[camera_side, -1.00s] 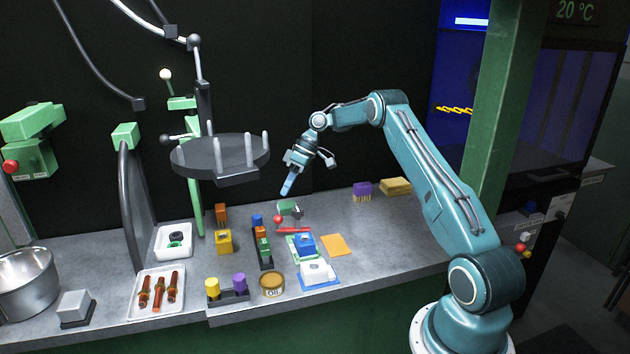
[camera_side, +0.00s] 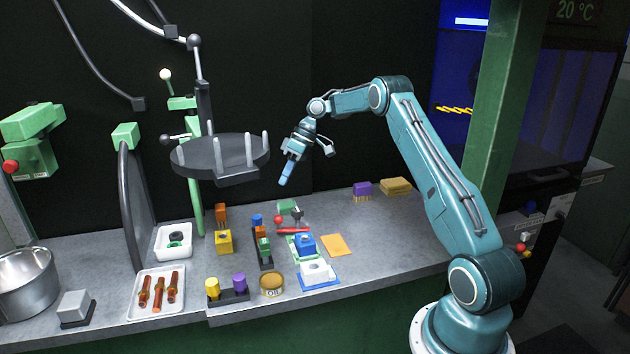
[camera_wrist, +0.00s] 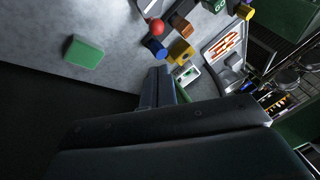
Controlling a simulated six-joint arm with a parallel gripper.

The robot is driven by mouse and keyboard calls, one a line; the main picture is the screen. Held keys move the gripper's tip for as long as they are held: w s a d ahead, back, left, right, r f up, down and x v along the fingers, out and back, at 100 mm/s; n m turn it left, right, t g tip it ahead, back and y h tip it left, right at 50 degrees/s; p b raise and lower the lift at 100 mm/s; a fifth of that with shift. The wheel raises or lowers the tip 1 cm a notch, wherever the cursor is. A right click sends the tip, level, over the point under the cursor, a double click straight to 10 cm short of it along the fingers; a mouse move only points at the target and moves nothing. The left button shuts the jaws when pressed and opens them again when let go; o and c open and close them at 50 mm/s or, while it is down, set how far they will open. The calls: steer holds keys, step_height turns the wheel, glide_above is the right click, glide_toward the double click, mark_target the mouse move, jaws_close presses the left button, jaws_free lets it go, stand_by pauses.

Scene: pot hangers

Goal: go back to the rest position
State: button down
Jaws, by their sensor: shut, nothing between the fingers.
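My gripper (camera_side: 285,176) points down and slightly left, in the air above the back middle of the counter. Its blue fingers are together with nothing between them. In the wrist view the dark gripper body fills the lower middle and the fingers (camera_wrist: 158,86) reach up over the counter. The grey counter (camera_side: 390,240) lies below, and my fingers are clear of everything on it.
The round dark pot hanger (camera_side: 219,153) with light pegs stands left of my gripper. Below are a red ball (camera_side: 278,219), a blue block (camera_side: 305,243), an orange sheet (camera_side: 335,245) and an oil tin (camera_side: 272,284). A sausage tray (camera_side: 158,290) and steel pot (camera_side: 27,281) stand at left.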

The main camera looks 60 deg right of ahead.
steer(key=s+a+r+m+h, duration=0.2)
steer(key=s+a+r, duration=0.5)
steer(key=a+r, duration=0.15)
steer(key=s+a+r+m+h, duration=0.1)
steer(key=s+a+r+h, duration=0.1)
steer(key=s+a+r, duration=0.7)
steer(key=s+a+f+t, duration=0.1)
steer(key=s+a, duration=0.3)
steer(key=s, duration=0.4)
steer(key=s+a+f+t+h, duration=0.1)
steer(key=s+a, duration=0.3)
steer(key=s, duration=0.5)
steer(key=shift+s+f+h, duration=0.2)
steer(key=shift+f+h, duration=0.1)
steer(key=shift+f, duration=0.25)
